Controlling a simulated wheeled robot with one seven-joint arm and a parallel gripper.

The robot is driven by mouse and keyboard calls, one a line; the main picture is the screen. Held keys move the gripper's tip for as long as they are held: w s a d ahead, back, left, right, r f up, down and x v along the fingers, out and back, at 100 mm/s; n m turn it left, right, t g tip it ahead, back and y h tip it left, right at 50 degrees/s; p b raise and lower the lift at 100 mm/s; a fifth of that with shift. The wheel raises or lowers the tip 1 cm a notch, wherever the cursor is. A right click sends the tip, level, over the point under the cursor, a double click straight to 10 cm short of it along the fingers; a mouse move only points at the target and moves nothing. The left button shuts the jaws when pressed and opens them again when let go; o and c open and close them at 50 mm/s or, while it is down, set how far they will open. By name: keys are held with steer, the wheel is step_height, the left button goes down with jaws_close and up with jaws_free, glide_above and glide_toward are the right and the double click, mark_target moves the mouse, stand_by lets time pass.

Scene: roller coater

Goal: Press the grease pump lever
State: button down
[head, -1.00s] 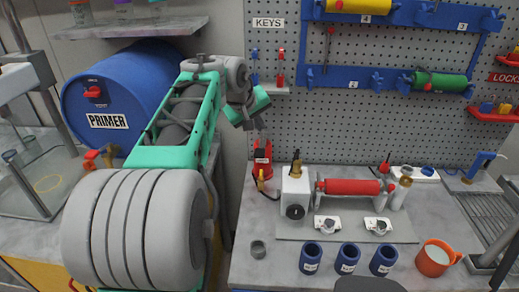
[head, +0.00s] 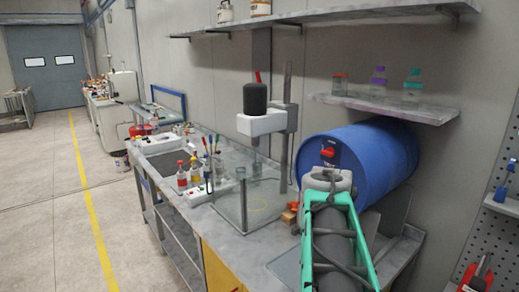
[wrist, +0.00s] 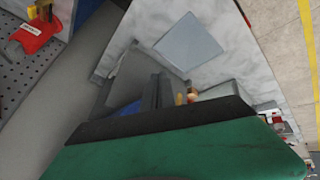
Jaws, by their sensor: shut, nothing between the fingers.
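A red device with a dark handle on top (head: 476,274), possibly the grease pump, is cut off at the lower right corner of the head view. A red, labelled body, probably the same device (wrist: 36,36), shows at the upper left of the wrist view; I cannot make out a lever there. My gripper (wrist: 158,92) is in the wrist view, its dark fingers shut and empty, apart from the red body. The gripper does not show in the head view, where only my green and grey arm is seen at the lower right.
A blue drum (head: 345,160) lies on the bench beside my arm. A clear-walled stand (head: 248,205) and several bottles are on the counter to its left. A shelf (head: 390,108) hangs above the drum. The floor at left (head: 60,220) is clear.

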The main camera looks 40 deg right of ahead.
steer(key=w+a+f+n+t+y, duration=0.1)
steer(key=w+a+f, duration=0.15)
steer(key=a, duration=0.55)
steer(key=w+a+f+n+y, duration=0.1)
steer(key=w+a+n, duration=0.15)
steer(key=a, duration=0.45)
steer(key=s+a+f+n+y, duration=0.1)
steer(key=a+f, duration=0.1)
steer(key=a, duration=0.7)
steer(key=s+a+f+n+y, duration=0.1)
steer(key=s+a+f+y, duration=0.1)
steer(key=a, duration=0.8)
steer(key=shift+f+n, duration=0.35)
steer(key=shift+f, duration=0.45)
steer(key=shift+r, duration=0.1)
